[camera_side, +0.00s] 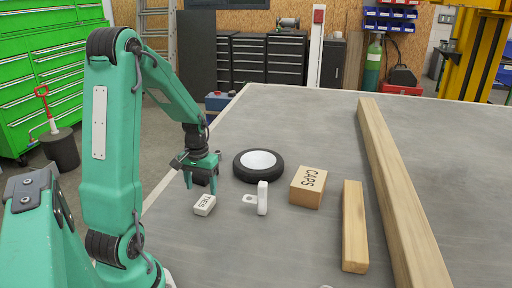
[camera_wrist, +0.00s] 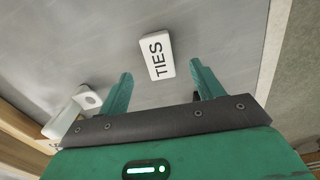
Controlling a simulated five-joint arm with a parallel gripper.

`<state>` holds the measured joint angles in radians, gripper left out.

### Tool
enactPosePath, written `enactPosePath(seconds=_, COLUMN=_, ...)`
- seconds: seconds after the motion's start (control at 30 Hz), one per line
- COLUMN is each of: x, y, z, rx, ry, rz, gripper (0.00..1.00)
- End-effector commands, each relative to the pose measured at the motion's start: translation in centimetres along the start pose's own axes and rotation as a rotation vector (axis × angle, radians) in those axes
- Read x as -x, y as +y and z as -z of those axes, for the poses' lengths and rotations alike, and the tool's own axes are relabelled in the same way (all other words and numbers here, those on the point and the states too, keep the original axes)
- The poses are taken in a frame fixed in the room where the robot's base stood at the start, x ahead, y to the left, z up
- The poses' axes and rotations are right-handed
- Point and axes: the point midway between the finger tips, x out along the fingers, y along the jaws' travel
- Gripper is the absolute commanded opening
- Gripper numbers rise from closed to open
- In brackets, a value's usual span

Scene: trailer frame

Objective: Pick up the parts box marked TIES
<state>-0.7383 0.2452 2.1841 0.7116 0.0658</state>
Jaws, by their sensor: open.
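The small white parts box marked TIES (camera_side: 205,204) lies on the grey table near its left edge. In the wrist view the TIES box (camera_wrist: 157,56) sits ahead of the fingers, in line with the gap between them and slightly tilted in the picture. My gripper (camera_side: 202,181) is above and just behind the box in the side view, with its fingers pointing down. In the wrist view my gripper (camera_wrist: 160,82) shows two green fingers spread apart, with nothing between them. I see no contact with the box.
A white bracket (camera_side: 262,198) stands right of the TIES box, with a black wheel (camera_side: 258,165) behind it. A wooden box marked CAPS (camera_side: 308,187), a short wood block (camera_side: 354,226) and a long beam (camera_side: 395,190) lie further right. The table's left edge is close.

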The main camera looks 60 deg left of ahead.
Motion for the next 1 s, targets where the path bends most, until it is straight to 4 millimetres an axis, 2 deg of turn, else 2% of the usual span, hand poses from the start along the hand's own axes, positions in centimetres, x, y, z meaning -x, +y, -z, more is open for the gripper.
enactPosePath(seconds=0.2, x=-1.6, y=0.1, z=-0.1, rx=0.0, ry=-0.003, rz=0.0, gripper=0.66)
enactPosePath(seconds=0.57, x=-2.4, y=0.1, z=-0.1, rx=-0.001, ry=-0.002, rz=0.0, gripper=0.66)
enactPosePath(seconds=1.0, x=-6.5, y=0.3, z=-0.1, rx=0.0, ry=-0.003, rz=0.0, gripper=0.66)
